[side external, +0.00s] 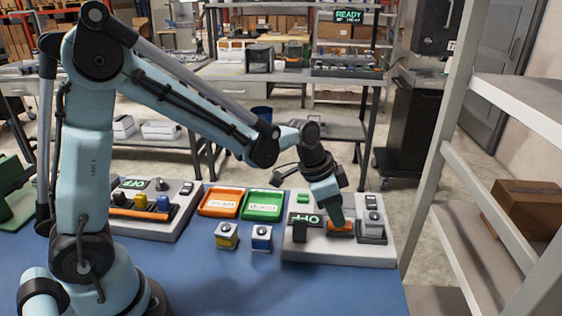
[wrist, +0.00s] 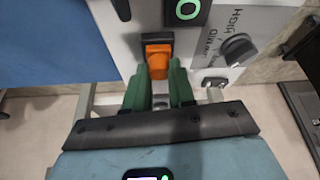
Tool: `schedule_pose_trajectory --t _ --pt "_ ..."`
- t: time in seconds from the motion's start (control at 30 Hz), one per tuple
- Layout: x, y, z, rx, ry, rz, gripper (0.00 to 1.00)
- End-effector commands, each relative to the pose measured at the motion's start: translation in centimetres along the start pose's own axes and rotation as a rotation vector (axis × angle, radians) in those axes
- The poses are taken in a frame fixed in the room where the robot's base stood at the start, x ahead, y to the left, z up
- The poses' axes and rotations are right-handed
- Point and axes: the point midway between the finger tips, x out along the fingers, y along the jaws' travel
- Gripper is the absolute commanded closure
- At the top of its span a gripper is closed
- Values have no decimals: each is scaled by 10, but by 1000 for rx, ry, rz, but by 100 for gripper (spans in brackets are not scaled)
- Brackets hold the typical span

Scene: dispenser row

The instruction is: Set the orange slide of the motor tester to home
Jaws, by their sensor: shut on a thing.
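The tester (side external: 300,252) under my gripper is a pale panel at the right of the blue table, with a display that looks like "OFF". Its orange slide (side external: 341,228) is partly hidden by my gripper (side external: 333,215). In the wrist view the orange slide (wrist: 157,62) sits in a dark slot, and the green fingers of my gripper (wrist: 158,76) stand on either side of it, shut on it. A black knob (wrist: 238,50) with printed labels lies to its right.
A second pale tester (side external: 160,228) with an orange bar and several knobs stands at the left. A metal shelf (side external: 455,130) rises at the right.

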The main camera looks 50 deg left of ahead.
Motion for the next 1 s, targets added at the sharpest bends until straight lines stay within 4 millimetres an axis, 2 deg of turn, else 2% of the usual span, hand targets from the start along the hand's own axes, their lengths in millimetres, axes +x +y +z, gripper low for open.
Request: schedule_pose_trajectory --t 0.13,0.3,0.57,0.6,0.73,0.77,1.0 --pt "2 1 -7 0 0 2 100" --pt "10 5 -25 1 0 2 100" --pt "12 5 -29 0 7 1 100" --pt "12 5 -29 0 7 2 73" --pt "12 5 -28 0 5 2 53" --pt "11 5 -28 0 4 2 50" --pt "11 5 -27 0 2 1 50"
